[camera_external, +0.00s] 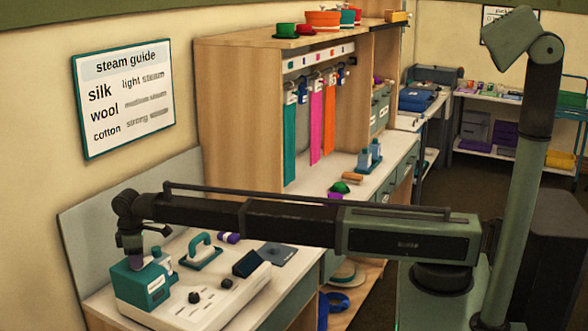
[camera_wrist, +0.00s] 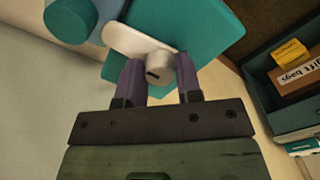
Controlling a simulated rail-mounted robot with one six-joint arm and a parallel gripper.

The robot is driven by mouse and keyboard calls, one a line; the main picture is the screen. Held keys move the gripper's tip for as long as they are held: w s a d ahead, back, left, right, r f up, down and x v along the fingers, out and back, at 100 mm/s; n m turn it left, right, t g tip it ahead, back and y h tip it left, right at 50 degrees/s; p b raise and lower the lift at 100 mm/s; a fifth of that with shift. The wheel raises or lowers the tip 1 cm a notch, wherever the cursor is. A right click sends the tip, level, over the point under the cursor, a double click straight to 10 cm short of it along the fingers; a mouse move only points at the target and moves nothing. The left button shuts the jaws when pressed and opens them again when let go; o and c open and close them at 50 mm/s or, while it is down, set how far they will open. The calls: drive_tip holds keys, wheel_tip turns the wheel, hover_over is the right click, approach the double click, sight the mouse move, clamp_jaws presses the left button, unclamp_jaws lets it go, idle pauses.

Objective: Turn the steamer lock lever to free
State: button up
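The teal steamer (camera_external: 128,283) stands at the left end of the worktop in the external view. Its teal face (camera_wrist: 210,30) fills the top middle of the wrist view. The white lock lever (camera_wrist: 128,40) has a round hub with a dark slot, and its arm points up and left in that picture. My gripper (camera_wrist: 162,62) has its two purple fingers apart, one on each side of the hub. I cannot tell whether they press on it. In the external view my gripper (camera_external: 132,246) points down at the steamer's top, and the lever is hidden.
A white control panel with dark knobs (camera_external: 195,297) lies right of the steamer. A teal-handled iron (camera_external: 202,252) and a purple roll (camera_external: 229,238) are behind it. The wrist view shows a dark box with a "gift bags" carton (camera_wrist: 297,80) at right.

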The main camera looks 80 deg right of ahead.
drive_tip(key=c, duration=0.4)
drive_tip(key=shift+m, duration=0.4)
drive_tip(key=m, duration=0.2)
drive_tip(key=shift+m, duration=0.4)
drive_tip(key=m, duration=0.4)
drive_tip(key=shift+m, duration=0.3)
drive_tip(key=m, duration=0.4)
drive_tip(key=shift+m, duration=0.3)
drive_tip(key=m, duration=0.4)
drive_tip(key=shift+m, duration=0.4)
